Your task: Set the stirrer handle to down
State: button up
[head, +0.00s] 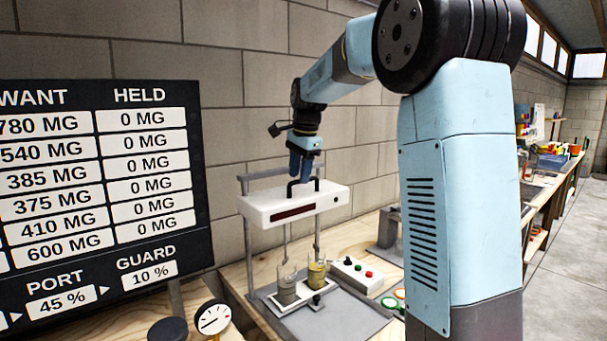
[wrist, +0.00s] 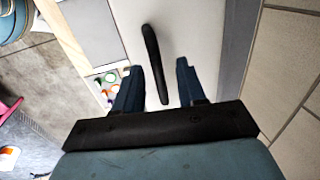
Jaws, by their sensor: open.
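The stirrer is a white box-shaped head (head: 292,205) on a grey stand with a black handle (head: 303,186) on top. Two thin rods hang from it toward two beakers, a grey one (head: 287,286) and a yellow one (head: 317,271). The head sits well above the base, so the handle is raised. My gripper (head: 299,176) is directly over the handle, pointing down. In the wrist view the black handle (wrist: 154,60) runs between the two blue fingers (wrist: 158,82), which are apart. I cannot tell whether either finger touches it.
A dial gauge (head: 213,317) and a black round object (head: 168,330) are at the front. A dark board (head: 95,180) with numbers stands at left. A block wall is behind the stirrer.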

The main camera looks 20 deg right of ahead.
jog(key=shift+w+f, duration=0.1)
jog(key=shift+f, duration=0.3)
jog(key=shift+r, duration=0.1)
grip_shut()
jog(key=shift+r, duration=0.1)
dwell(0.3)
